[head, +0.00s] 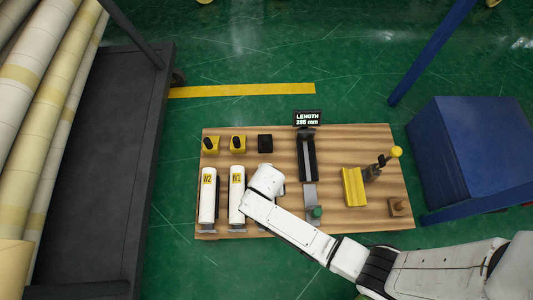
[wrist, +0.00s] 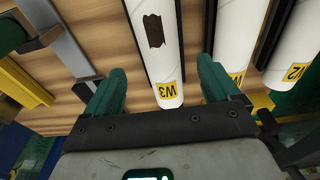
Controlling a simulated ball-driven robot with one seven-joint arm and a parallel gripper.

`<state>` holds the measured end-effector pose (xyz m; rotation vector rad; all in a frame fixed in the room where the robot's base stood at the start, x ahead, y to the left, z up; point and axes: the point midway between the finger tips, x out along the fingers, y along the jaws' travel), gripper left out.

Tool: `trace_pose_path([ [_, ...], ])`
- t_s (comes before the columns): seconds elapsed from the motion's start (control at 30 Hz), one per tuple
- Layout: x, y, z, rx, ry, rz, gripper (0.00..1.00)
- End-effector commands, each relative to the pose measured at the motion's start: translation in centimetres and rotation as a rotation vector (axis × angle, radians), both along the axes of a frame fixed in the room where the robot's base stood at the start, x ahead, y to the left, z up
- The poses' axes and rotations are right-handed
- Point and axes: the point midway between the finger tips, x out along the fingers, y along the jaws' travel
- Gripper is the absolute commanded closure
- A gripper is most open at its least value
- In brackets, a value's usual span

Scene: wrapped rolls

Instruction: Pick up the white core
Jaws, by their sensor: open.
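A white core labelled W3 (wrist: 166,62) lies between my gripper's fingers in the wrist view, with a dark brown patch on it. My gripper (wrist: 163,68) is open, with green fingers on either side of this core. I cannot tell how high the fingertips are above it. In the head view my white wrist covers this core almost wholly. Two more white cores, a middle one (head: 237,204) and a far left one labelled W2 (head: 208,205), lie alongside on the wooden board (head: 345,218). They also show at the right of the wrist view (wrist: 234,30).
A length display (head: 307,118) stands behind a dark channel (head: 307,160). Two yellow blocks (head: 238,146) and a black block (head: 265,143) sit behind the cores. A yellow block (head: 353,187) and a yellow-knobbed lever (head: 396,152) are right. A blue box (head: 470,150) stands beyond.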

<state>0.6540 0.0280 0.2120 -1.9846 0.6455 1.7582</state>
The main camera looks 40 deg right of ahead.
Motion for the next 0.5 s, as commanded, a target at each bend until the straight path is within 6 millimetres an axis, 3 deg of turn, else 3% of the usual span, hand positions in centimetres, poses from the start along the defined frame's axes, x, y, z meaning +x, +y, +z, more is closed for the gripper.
trace_pose_path([
  [0.27,0.3,-0.2,-1.6,0.000,0.000,0.000,0.11],
  [0.5,1.0,-0.7,-4.5,0.000,0.000,-0.001,0.11],
])
